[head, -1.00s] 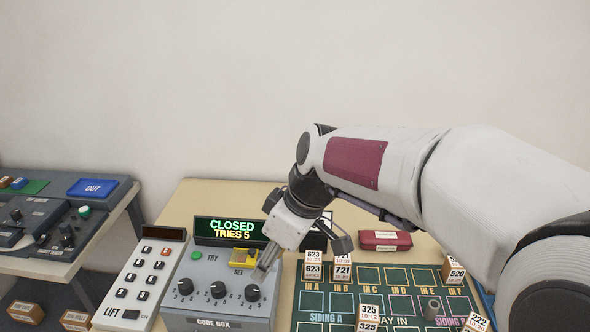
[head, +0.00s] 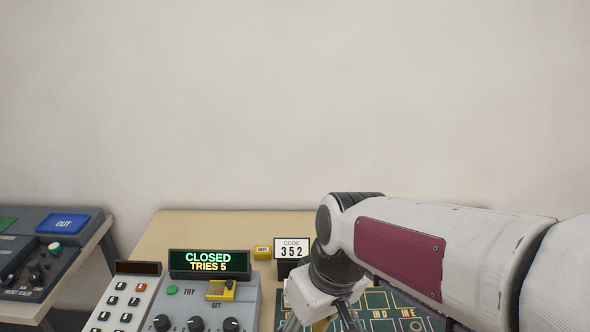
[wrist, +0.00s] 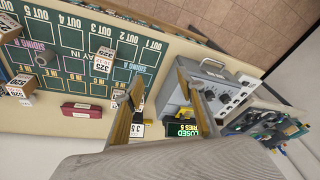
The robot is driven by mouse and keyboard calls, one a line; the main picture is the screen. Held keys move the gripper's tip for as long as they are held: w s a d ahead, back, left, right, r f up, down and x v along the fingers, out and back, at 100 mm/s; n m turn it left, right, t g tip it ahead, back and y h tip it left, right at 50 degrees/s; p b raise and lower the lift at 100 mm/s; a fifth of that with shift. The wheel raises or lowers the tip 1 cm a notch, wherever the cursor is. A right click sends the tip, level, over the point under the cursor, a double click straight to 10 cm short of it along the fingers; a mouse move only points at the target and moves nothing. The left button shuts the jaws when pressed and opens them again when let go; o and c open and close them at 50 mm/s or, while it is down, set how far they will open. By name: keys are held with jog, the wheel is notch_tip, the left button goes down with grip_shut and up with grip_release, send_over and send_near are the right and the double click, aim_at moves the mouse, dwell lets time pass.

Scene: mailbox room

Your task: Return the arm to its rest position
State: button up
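My gripper (head: 318,318) hangs at the bottom of the head view, to the right of the grey code box (head: 248,295), apart from its dials. In the wrist view my gripper's two fingers (wrist: 160,72) stand apart with nothing between them. The code box (wrist: 180,100) shows there beyond the fingers. My forearm reaches across the right of the head view and hides part of the table. The display (head: 210,264) reads CLOSED, TRIES 5. The lower part of the gripper is cut off in the head view.
A CODE 352 card (head: 292,250) stands behind the gripper, near a small yellow block (head: 262,252). A keypad (head: 122,302) is left of the code box. The green siding board (wrist: 75,60) holds several numbered blocks. A dark red case (wrist: 81,111) lies near it.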

jog(key=s+d+r+m+t+h, duration=0.1)
jog(key=s+d+m+t, duration=0.1)
jog(key=s+d, duration=0.4)
jog(key=s+d+r+m+t+h, duration=0.1)
jog(key=s+d+m, duration=0.3)
jog(key=d, duration=0.5)
jog(key=shift+s+d+r+t, duration=0.25)
jog(key=shift+s+r+t, duration=0.15)
jog(key=shift+s+r, duration=0.5)
